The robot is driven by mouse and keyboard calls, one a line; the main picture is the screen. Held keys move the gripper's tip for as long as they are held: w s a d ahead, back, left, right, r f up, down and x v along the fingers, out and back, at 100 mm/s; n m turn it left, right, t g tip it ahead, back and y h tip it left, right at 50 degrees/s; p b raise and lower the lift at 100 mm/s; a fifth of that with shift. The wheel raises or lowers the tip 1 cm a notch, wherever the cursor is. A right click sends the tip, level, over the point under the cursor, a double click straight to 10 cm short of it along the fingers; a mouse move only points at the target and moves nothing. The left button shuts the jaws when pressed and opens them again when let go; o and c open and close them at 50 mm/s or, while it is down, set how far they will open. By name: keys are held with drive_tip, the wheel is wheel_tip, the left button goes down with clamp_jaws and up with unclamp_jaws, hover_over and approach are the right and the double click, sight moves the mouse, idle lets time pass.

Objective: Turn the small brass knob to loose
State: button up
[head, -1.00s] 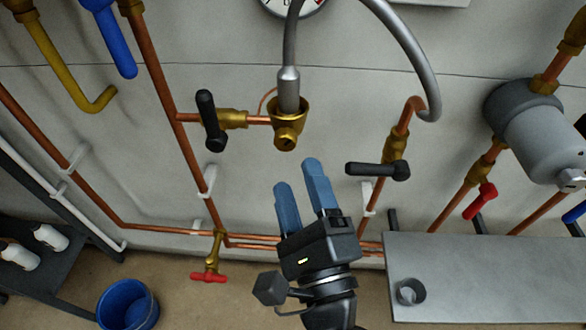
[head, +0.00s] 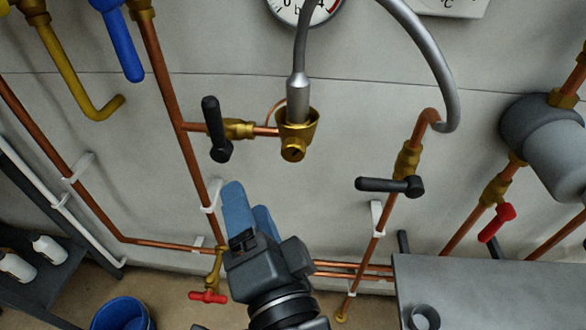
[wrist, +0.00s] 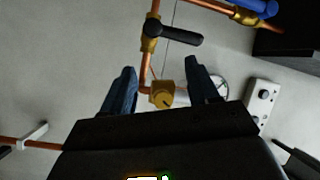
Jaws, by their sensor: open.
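The small brass knob (head: 293,150) has a dark slot mark on its face. It sits at the bottom of a brass fitting (head: 313,121), below the end of a grey hose. My gripper (head: 248,200) is open and empty, with blue fingers, below and left of the knob in the head view. In the wrist view the knob (wrist: 163,97) appears in the gap between the two fingers of my gripper (wrist: 160,68), apart from both. The knob's mark is too small to read there.
A black lever handle (head: 216,130) is left of the fitting and another (head: 390,186) is at right. A grey hose (head: 440,60) arches over the fitting. A red-handled tap (head: 208,296), blue bucket (head: 124,316) and metal bench (head: 490,285) are low down. Bare wall lies around the knob.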

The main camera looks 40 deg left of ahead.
drive_tip(key=n, duration=0.2)
drive_tip(key=n+t+h+b, duration=0.3)
drive_tip(key=n+t+h, duration=0.3)
drive_tip(key=h, duration=0.1)
approach(293, 153)
drive_tip(key=w, duration=0.1)
drive_tip(key=shift+y, duration=0.4)
drive_tip(key=x, duration=0.7)
drive_tip(key=shift+w+a+f+p, duration=0.15)
drive_tip(key=shift+w+a+p, duration=0.1)
drive_tip(key=shift+a+p, duration=0.1)
drive_tip(key=c, duration=1)
